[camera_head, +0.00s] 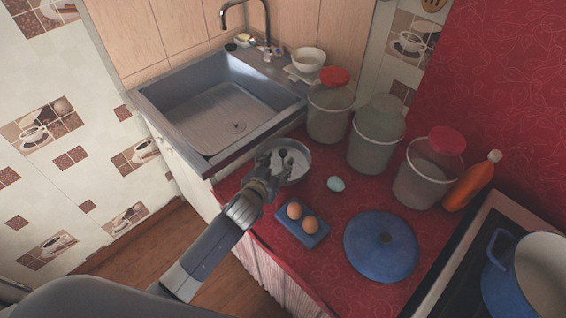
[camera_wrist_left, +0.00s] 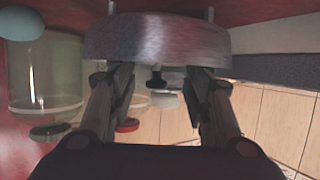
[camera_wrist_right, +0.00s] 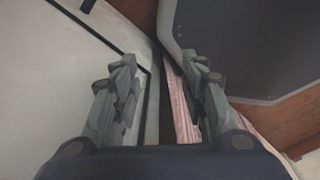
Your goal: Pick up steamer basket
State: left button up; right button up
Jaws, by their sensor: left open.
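The steamer basket (camera_head: 298,170) looks like a round, shallow grey metal bowl with a pale inside, standing on the red counter by the sink's near right corner. My left gripper (camera_head: 274,164) is at its left side, with dark fingertips over the rim and inside. In the left wrist view the basket's metal wall (camera_wrist_left: 157,42) spans the space ahead of the fingers. That left gripper (camera_wrist_left: 162,82) is open there; whether it touches the basket cannot be told. In the right wrist view my right gripper (camera_wrist_right: 160,85) is open and empty, away from the counter top.
Close by are a pale egg-shaped item (camera_head: 335,184), a blue tray (camera_head: 291,227) with two brown eggs, and a blue lid (camera_head: 381,248). Glass jars (camera_head: 330,115) stand behind. The sink (camera_head: 220,108) is at left, a blue pot (camera_head: 500,285) at right.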

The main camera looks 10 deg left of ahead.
aim_at(283, 159)
pick_arm(q)
jog(key=shift+p+x, duration=0.3)
jog(key=shift+x, duration=2.15)
jog(key=shift+d, duration=0.15)
grip_shut()
jog(key=shift+r, duration=0.1)
